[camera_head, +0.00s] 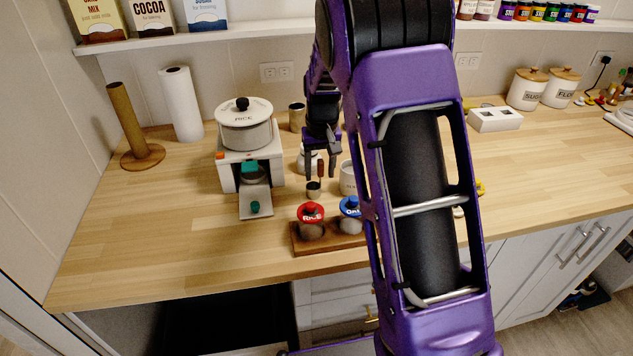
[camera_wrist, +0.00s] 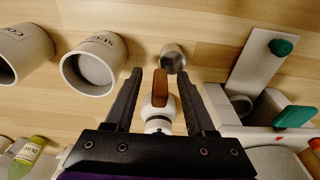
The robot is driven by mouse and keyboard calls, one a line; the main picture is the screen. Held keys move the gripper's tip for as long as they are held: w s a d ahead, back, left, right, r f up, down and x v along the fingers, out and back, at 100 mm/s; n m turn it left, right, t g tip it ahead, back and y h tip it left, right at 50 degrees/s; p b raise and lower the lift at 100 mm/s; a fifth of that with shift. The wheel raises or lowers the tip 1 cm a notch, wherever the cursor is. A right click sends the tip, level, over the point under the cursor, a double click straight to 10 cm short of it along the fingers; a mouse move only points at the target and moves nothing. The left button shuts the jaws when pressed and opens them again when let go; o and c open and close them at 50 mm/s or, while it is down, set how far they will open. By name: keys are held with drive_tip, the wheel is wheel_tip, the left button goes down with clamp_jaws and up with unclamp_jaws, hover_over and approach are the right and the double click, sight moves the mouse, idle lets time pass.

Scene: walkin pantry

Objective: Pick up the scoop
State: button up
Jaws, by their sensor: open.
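The scoop is a small metal cup (camera_head: 313,189) with an upright brown handle (camera_head: 321,169), standing on the wooden counter behind the lidded jars. In the wrist view its cup (camera_wrist: 173,54) is just beyond my fingertips, and its brown handle (camera_wrist: 160,88) points back between the fingers. My gripper (camera_head: 318,173) points down over the scoop. In the wrist view my gripper (camera_wrist: 159,74) is open, with one finger on each side of the handle and visible gaps. I cannot tell how deep the handle sits between the fingers.
A white dispenser (camera_head: 231,172) with a rice pot (camera_head: 246,130) stands left of the scoop. A white canister (camera_head: 348,180) is close on its right. A red-lidded jar (camera_head: 311,222) and blue-lidded jar (camera_head: 350,216) stand in front on a wooden board (camera_head: 301,246). The counter's left front is clear.

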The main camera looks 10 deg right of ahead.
drive_tip(key=shift+f, duration=0.2)
drive_tip(key=shift+c, duration=0.2)
clamp_jaws()
